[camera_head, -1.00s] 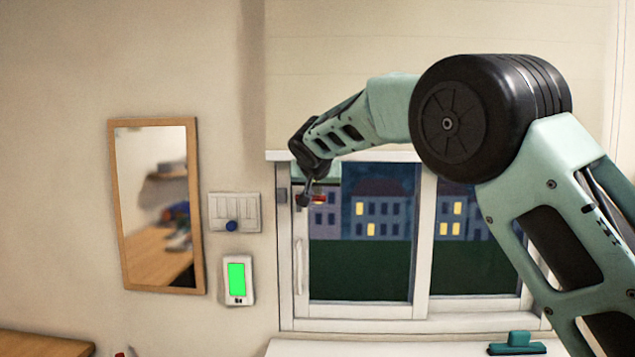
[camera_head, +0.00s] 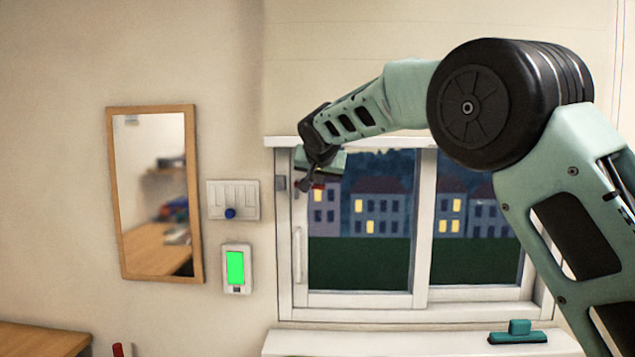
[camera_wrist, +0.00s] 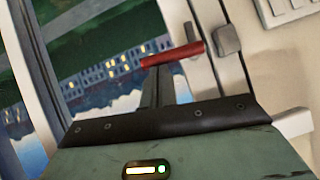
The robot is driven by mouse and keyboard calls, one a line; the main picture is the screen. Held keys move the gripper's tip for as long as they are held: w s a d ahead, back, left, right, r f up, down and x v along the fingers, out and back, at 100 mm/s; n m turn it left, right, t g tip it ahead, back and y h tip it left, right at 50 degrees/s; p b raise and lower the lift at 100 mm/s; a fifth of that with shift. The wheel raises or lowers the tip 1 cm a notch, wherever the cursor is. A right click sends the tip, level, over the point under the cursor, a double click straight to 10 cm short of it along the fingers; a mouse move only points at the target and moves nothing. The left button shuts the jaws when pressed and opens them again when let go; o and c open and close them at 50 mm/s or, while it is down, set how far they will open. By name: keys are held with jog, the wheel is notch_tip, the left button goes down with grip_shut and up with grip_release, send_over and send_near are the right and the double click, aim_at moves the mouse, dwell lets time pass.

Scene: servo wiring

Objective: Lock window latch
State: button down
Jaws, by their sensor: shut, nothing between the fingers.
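The window latch has a red handle (camera_head: 318,185) near the upper left of the window's left sash. In the wrist view, the red handle (camera_wrist: 173,55) reaches from the white sash stile out over the glass, pointing away from the grey catch block (camera_wrist: 227,40) on the frame. That grey block (camera_head: 281,183) also shows left of the handle in the head view. My gripper (camera_head: 304,187) is shut and empty beside the latch. In the wrist view its dark fingertips (camera_wrist: 153,70) lie right at the handle; I cannot tell whether they touch it. The fingers hide part of the sash behind.
The window sash has a white vertical pull (camera_head: 298,255). A switch plate (camera_head: 233,200) with a blue knob, a green-screened device (camera_head: 236,268) and a wood-framed mirror (camera_head: 155,195) hang on the wall at left. A teal squeegee-like object (camera_head: 518,334) lies on the white sill (camera_head: 400,343).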

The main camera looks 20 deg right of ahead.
notch_tip(320, 180, down, 8)
jog(key=a+m+t+y+b, duration=0.2)
jog(key=m+t+y+b, duration=0.3)
jog(key=b, duration=2)
jog(key=shift+w+a+m+t+y+b, duration=0.35)
jog(key=shift+m+y, duration=0.75)
jog(key=shift+m, duration=1.1)
jog(key=shift+w+d, duration=0.1)
